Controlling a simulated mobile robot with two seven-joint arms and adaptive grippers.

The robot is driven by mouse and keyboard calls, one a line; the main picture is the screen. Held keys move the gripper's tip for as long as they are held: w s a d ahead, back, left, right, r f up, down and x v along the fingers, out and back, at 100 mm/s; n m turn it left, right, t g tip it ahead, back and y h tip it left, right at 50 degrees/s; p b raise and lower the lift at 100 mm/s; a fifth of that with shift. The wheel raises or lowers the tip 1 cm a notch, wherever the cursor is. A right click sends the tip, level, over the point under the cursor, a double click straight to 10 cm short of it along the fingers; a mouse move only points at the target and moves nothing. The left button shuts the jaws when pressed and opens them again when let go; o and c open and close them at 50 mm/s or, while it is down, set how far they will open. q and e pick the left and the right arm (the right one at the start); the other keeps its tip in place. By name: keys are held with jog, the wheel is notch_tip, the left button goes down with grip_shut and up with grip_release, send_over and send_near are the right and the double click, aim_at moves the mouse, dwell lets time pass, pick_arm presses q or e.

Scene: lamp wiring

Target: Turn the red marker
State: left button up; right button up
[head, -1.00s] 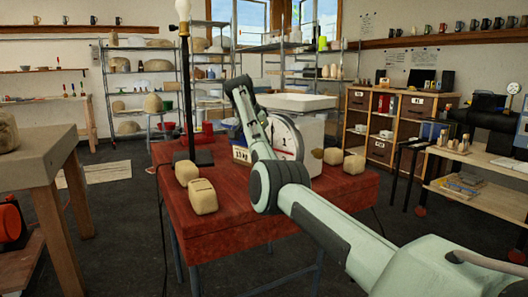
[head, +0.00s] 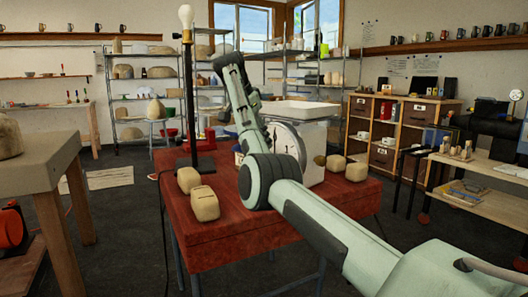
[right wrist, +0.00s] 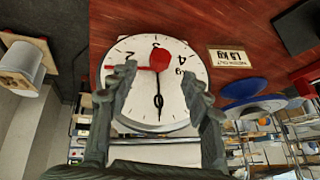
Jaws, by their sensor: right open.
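The white scale (head: 315,133) stands on the red table with its round dial partly behind my right arm in the head view. The right wrist view shows the dial (right wrist: 181,92) upside down and close. The red marker (right wrist: 150,61) has a round red knob at the dial's centre and a red bar reaching towards the 2. A black needle (right wrist: 158,100) points down in that view. My right gripper (right wrist: 158,70) is open, with one finger on each side of the knob; contact cannot be told. My left gripper is out of view.
A 1.5 kg card (right wrist: 230,57) lies on the red table (head: 215,232). A bare bulb on a black stand (head: 190,95) is left of my arm. Several pale blocks (head: 205,203) sit on the table. A blue round thing (right wrist: 252,107) is near the dial.

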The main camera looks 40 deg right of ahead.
jog(key=shift+v, duration=1.7)
